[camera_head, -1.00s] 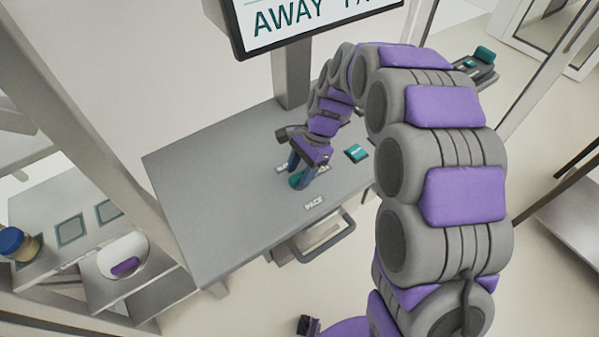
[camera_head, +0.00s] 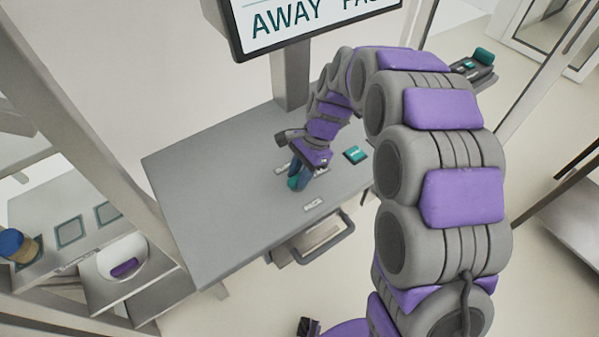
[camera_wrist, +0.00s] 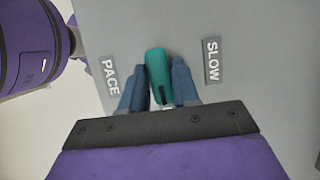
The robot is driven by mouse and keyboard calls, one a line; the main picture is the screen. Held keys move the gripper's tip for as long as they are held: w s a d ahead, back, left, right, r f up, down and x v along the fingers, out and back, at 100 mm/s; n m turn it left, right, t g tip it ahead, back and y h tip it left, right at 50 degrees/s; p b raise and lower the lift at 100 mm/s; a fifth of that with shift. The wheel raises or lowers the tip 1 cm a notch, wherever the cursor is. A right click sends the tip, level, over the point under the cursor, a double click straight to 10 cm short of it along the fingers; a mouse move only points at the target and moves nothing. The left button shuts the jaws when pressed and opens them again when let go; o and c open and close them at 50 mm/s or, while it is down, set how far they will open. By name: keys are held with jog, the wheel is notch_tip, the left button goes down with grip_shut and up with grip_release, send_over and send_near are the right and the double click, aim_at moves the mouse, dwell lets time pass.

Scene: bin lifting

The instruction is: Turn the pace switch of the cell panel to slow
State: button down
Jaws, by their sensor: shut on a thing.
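The pace switch is a teal knob (camera_wrist: 158,72) on the grey panel top (camera_head: 200,200). In the wrist view it lies between the two blue fingers of my gripper (camera_wrist: 159,85), which is shut on it. A short dark mark shows near its lower end. The PACE label (camera_wrist: 110,77) is left of the knob and the SLOW label (camera_wrist: 212,61) is right of it. In the head view my gripper (camera_head: 298,174) is down at the panel, and the knob is mostly hidden by the fingers.
A teal button (camera_head: 355,154) sits on the panel to the right of my gripper. A screen (camera_head: 315,22) stands behind the panel. A handle (camera_head: 325,240) juts from the panel's front edge. A shelf with a blue-lidded jar (camera_head: 14,246) and a white bowl (camera_head: 122,256) is at left.

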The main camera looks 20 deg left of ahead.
jog(key=shift+n+p, duration=0.3)
jog(key=shift+p, duration=0.05)
jog(key=n+p, duration=0.1)
jog(key=n+h+p, duration=0.1)
jog(key=shift+w+a+r+n+g, duration=0.1)
jog(key=shift+a+r+n+g, duration=0.05)
jog(key=shift+n+g, duration=0.2)
jog(key=n+h+p, duration=0.1)
jog(key=n, duration=0.3)
jog(key=n+h+p, duration=0.1)
jog(key=shift+a+n, duration=0.2)
jog(key=shift+n, duration=0.15)
jog(key=n+h+p, duration=0.2)
jog(key=n, duration=0.2)
jog(key=shift+a+n+t+h+p, duration=0.1)
jog(key=shift+n+t+h+p, duration=0.3)
jog(key=shift+n, duration=0.8)
jog(key=shift+a+n+t+h+p, duration=0.1)
jog(key=shift+n+t+h+p, duration=0.35)
jog(key=shift+n, duration=0.75)
